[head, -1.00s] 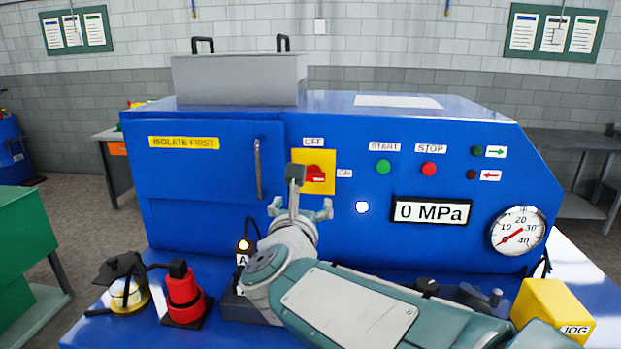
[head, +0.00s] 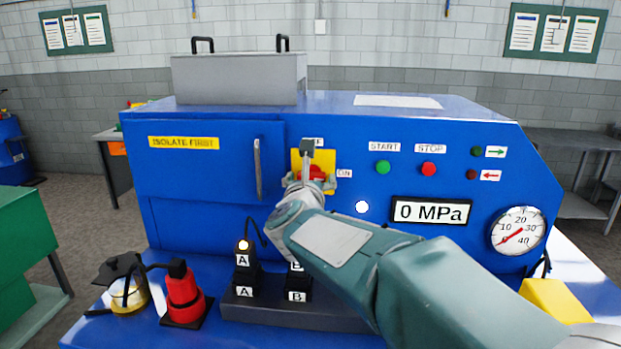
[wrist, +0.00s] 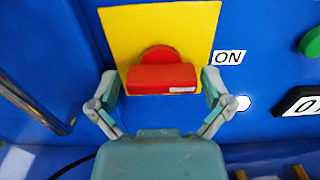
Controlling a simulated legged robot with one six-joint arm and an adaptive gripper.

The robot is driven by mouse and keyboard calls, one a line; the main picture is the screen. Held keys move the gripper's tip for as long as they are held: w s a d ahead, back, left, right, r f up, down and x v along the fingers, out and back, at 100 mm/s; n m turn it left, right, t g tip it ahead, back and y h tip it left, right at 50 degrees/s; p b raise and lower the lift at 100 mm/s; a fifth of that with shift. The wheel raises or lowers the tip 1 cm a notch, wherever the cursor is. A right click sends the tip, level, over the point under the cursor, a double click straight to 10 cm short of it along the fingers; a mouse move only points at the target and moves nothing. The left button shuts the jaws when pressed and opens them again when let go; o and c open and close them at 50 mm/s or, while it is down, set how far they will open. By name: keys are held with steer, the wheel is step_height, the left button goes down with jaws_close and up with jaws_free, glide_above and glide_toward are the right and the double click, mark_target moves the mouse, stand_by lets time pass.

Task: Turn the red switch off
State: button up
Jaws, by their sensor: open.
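The red switch (wrist: 160,75) sits on a yellow plate (wrist: 193,28) on the blue machine front, with an ON label (wrist: 229,58) to its right. In the wrist view its handle lies horizontally, with a small white mark at its right end. My gripper (wrist: 163,86) is open, with one finger on each side of the handle and visible gaps to it. In the head view my gripper (head: 310,180) is in front of the switch and hides most of it. The OFF label above is mostly covered by my wrist hardware.
A cabinet door handle (head: 257,168) stands out left of the switch. The green START button (head: 383,167) and red STOP button (head: 428,169) are to the right. Black A and B blocks (head: 244,275) and a red bottle-shaped item (head: 184,297) stand on the ledge below.

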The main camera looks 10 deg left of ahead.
steer(key=c, duration=1)
steer(key=shift+o, duration=0.2)
steer(key=shift+n, duration=0.3)
steer(key=n, duration=1.3)
steer(key=shift+n, duration=2.2)
steer(key=shift+f, duration=0.1)
